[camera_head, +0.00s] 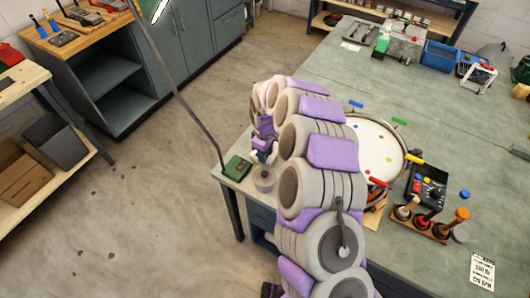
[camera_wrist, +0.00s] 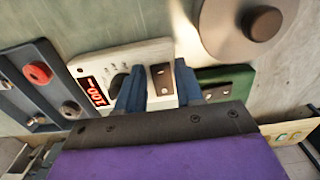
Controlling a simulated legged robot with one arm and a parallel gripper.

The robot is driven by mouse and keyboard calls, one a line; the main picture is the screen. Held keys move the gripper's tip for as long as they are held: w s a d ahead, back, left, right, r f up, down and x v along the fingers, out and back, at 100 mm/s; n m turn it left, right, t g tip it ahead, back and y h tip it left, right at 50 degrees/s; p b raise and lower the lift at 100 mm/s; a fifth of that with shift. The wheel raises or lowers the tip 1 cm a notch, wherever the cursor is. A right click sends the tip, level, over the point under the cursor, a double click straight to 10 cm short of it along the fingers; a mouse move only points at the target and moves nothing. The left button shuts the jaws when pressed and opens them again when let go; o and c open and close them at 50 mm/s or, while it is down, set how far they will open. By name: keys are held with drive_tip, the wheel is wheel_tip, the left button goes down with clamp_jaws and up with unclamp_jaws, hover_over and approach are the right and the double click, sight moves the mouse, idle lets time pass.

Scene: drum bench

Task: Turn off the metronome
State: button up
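The metronome (camera_wrist: 130,58), a pale box with a red lit display (camera_wrist: 96,92) reading about 100 and a dark round dial, lies just beyond my gripper in the wrist view. A dark brown plate with two small round heads (camera_wrist: 161,80) sits on its face. My gripper (camera_wrist: 160,88) is open; its two blue fingertips are apart, one on each side of the brown plate, with no object visibly held. I cannot tell whether the fingertips touch the metronome. In the head view my gripper (camera_head: 263,150) is low at the bench's left corner, and my arm hides most of the metronome.
A green box (camera_head: 237,168) and a round grey disc with a dark knob (camera_wrist: 252,22) flank the metronome. A dark box with a red button (camera_wrist: 37,72) is on its other side. A drum (camera_head: 378,150) and mallets in a wooden holder (camera_head: 428,230) stand to the right.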

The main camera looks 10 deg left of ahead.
drive_tip(key=shift+c, duration=0.3)
clamp_jaws()
drive_tip(key=shift+w+r+h+p, duration=0.2)
drive_tip(key=shift+h+p, duration=0.2)
drive_tip(key=shift+a+g+h+p, duration=0.35)
drive_tip(key=shift+g+h+p, duration=0.05)
drive_tip(key=shift+h+p, duration=0.5)
drive_tip(key=shift+o, duration=0.3)
unclamp_jaws()
